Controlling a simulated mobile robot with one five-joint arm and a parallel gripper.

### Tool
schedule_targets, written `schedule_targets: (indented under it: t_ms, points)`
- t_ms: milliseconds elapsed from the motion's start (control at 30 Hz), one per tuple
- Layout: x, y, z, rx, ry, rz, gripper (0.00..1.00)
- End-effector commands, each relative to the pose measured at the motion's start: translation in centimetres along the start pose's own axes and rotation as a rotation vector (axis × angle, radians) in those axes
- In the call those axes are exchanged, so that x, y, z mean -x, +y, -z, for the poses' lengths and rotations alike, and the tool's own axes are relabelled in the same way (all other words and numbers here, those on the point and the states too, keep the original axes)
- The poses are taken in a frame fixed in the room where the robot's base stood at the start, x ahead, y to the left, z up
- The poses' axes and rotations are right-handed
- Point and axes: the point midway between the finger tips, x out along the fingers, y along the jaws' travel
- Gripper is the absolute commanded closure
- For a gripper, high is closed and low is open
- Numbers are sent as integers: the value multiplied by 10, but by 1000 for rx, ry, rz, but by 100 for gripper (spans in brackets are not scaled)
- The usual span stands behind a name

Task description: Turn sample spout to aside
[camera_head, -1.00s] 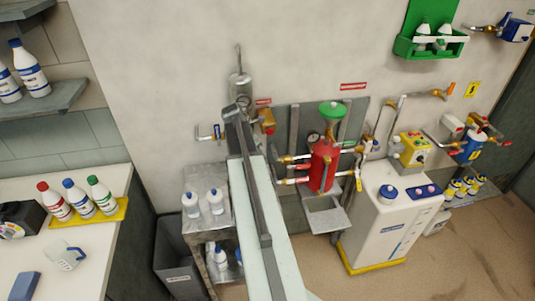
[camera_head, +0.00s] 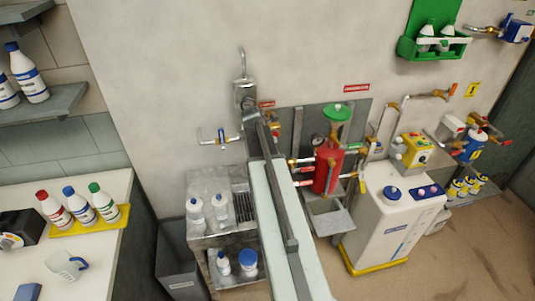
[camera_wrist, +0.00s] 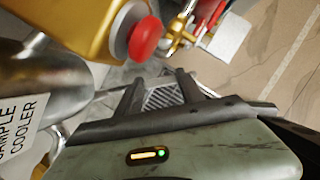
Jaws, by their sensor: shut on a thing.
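The sample cooler (camera_wrist: 40,85) is a grey metal cylinder with a white label at the left of the wrist view. It also shows on the wall in the head view (camera_head: 243,92), with a curved pipe above. The sample spout (camera_wrist: 160,80) seems to be the thin silver pipe at my fingers, blurred and partly hidden. My gripper (camera_wrist: 158,84) is shut on it, its two dark fingers standing apart over a slotted grille. In the head view my arm covers the fingers and spout, so the spout's direction is unclear there.
A yellow body with a red knob (camera_wrist: 146,39) is close above my fingers. A steel stand (camera_head: 190,230) with bottles and a grille is below.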

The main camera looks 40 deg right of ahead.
Motion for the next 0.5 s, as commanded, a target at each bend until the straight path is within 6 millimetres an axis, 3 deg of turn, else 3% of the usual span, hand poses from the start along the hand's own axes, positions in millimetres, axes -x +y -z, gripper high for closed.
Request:
schedule_targets:
  t_ms: [67, 100, 167, 500]
  points:
    - [0, -1, -2, 3, -7, 6, 100]
    - [0, -1, -1, 4, -7, 5, 49]
    - [0, 0, 0, 6, -6, 4, 33]
    - [3, 3, 2, 9, -3, 1, 33]
